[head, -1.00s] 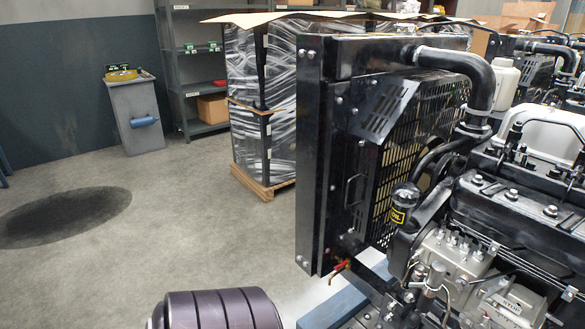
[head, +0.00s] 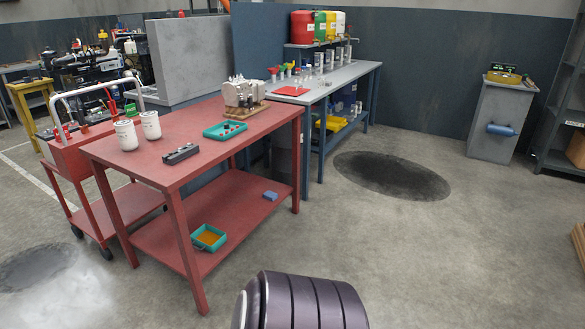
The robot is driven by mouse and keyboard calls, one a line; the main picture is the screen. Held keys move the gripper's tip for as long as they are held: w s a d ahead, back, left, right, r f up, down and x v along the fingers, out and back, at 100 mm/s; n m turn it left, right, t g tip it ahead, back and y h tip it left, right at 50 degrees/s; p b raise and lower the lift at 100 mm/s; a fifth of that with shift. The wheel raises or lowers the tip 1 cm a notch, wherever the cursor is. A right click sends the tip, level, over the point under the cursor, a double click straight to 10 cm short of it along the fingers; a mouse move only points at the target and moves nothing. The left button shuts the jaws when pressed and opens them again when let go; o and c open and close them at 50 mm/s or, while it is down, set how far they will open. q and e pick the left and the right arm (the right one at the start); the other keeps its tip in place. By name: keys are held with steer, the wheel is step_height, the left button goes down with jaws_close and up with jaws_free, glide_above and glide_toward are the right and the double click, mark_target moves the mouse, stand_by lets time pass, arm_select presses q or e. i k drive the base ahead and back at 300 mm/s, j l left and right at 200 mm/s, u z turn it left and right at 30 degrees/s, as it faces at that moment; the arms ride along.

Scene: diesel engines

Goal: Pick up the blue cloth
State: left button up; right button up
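A small folded blue item (head: 270,196), which looks like the blue cloth, lies on the lower shelf of the red table (head: 190,130). It is near the shelf's right end and is too small to make out its fabric. Neither of my grippers is in view.
A turquoise tray (head: 209,237) with amber contents sits on the same lower shelf. White containers, a turquoise tray with small parts and a pump stand on the table top. A red cart (head: 72,160) stands to the left. A grey cabinet (head: 499,118) holds a blue roll. Open floor lies right.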

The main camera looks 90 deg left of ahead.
mark_target(269, 196)
steer(key=u, duration=3)
steer(key=z, duration=3.2)
steer(key=j+z, duration=0.2)
steer(key=z, duration=0.25)
steer(key=k+j+z, duration=0.15)
steer(key=z, duration=0.25)
steer(key=k+j+z, duration=0.1)
steer(key=z, duration=0.35)
steer(key=k+j+z, duration=0.1)
steer(key=z, duration=0.35)
steer(key=k+j, duration=0.2)
steer(key=k, duration=0.35)
steer(key=k+j, duration=0.2)
steer(key=k, duration=0.35)
